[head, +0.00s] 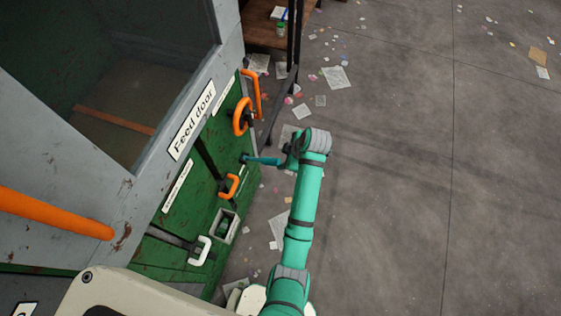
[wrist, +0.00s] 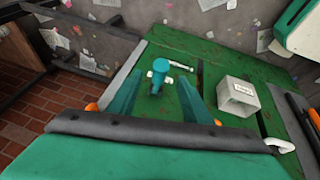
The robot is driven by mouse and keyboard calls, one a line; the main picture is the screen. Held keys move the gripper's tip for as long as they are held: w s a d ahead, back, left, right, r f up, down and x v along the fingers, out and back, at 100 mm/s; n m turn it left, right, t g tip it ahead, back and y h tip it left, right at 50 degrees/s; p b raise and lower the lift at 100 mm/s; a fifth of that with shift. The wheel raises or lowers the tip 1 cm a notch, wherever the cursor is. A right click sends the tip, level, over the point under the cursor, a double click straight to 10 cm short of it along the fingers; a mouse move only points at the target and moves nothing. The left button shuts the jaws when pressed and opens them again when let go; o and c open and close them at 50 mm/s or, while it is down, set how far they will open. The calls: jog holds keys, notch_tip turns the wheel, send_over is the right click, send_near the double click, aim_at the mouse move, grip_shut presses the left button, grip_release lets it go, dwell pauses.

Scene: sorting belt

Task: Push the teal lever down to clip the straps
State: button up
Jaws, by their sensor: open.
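The teal lever (head: 262,161) sticks out from the green machine panel in the head view, its outer end close to my gripper (head: 288,160). In the wrist view the lever (wrist: 161,68) appears end-on, with its round head near the space between the tips of my two teal fingers. My gripper (wrist: 160,80) is open there, a finger to either side below the lever. I cannot tell whether a finger touches the lever. The straps are not seen.
The green panel (head: 182,222) also carries an orange wheel (head: 241,117), orange handles (head: 229,187) and a white handle (head: 200,251). A grey box (wrist: 238,95) stands out beside the lever. Open floor with scattered paper lies to the right.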

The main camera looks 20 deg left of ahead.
aim_at(278, 161)
jog(key=x, duration=0.8)
jog(key=shift+s+a, duration=0.2)
jog(key=shift+a, duration=0.05)
jog(key=shift+w+f, duration=0.15)
jog(key=shift+f, duration=0.35)
